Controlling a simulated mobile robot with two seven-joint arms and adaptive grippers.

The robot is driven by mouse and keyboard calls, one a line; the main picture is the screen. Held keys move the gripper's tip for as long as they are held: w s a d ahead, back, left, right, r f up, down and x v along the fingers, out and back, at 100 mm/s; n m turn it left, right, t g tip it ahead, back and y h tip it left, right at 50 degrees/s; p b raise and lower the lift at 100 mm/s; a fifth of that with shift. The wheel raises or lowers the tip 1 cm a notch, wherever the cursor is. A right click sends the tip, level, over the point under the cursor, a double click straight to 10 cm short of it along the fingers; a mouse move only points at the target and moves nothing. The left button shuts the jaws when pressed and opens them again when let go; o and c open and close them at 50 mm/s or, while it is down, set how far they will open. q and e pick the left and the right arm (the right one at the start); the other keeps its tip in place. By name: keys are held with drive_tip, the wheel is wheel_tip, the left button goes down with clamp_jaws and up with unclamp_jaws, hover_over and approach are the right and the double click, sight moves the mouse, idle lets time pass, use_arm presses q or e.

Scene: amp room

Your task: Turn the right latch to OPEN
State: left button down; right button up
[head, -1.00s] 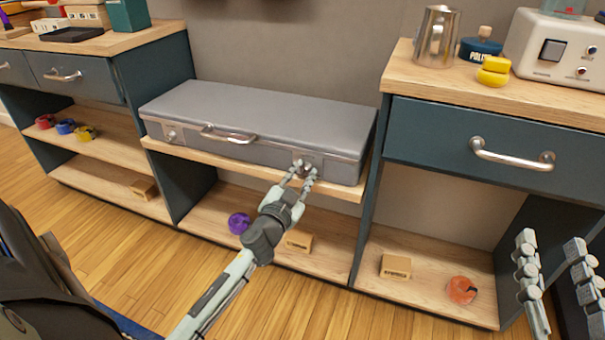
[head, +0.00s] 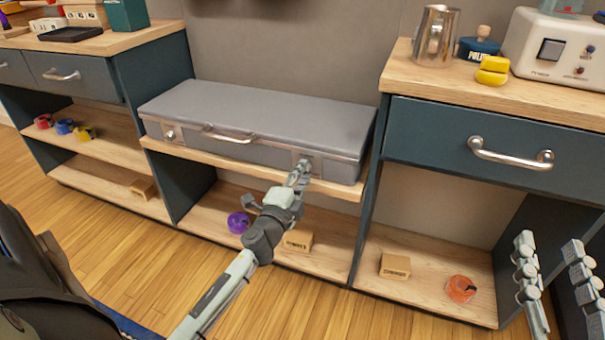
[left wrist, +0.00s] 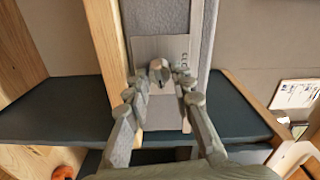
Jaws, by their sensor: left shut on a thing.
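A closed grey case (head: 270,115) lies on the middle wooden shelf. Its right latch (left wrist: 158,70) is a small metal knob on a plate (left wrist: 172,50) with partly visible lettering, apparently starting "CLO". My left gripper (head: 303,170) is at the case's front right corner, shut on the right latch, with its fingers on either side of the knob in the left wrist view (left wrist: 158,86). In the head view the gripper mostly hides the latch. My right gripper (head: 550,245) is open and empty at the lower right, away from the case.
The case's left latch (head: 170,134) and handle (head: 228,137) are on the same front face. A purple roll (head: 239,222) and a small box (head: 298,241) lie on the shelf below. A cabinet with a drawer (head: 500,150) stands to the right.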

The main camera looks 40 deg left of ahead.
use_arm(q)
drive_tip(key=shift+f+m, duration=0.1)
drive_tip(key=shift+m, duration=0.9)
drive_tip(key=c, duration=1.3)
unclamp_jaws()
drive_tip(key=shift+s, duration=0.1)
drive_tip(key=v, duration=1.2)
